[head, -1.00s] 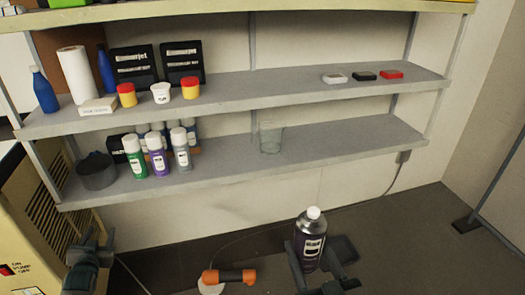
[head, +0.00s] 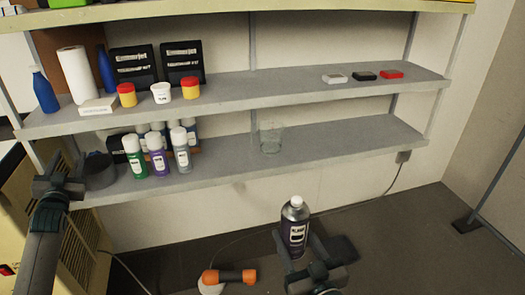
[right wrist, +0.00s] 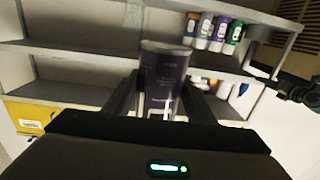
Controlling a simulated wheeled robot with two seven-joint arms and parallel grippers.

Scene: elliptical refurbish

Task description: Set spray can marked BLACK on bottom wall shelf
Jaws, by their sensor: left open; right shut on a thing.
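A dark spray can (head: 295,228) with a white label and a pale top stands upright in my right gripper (head: 293,245); its lettering is too small to read. The right wrist view shows the can (right wrist: 163,85) between the two fingers. It is held in the air in front of and below the bottom wall shelf (head: 345,143), apart from it. My left gripper (head: 62,180) is open and empty by the left end of that shelf, partly in front of a dark round container (head: 99,172).
Green (head: 135,158), purple (head: 157,156) and grey (head: 181,150) spray cans stand at the shelf's left, with more behind. A clear beaker (head: 271,138) stands mid-shelf; the shelf right of it is bare. The upper shelf (head: 260,88) hangs above.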

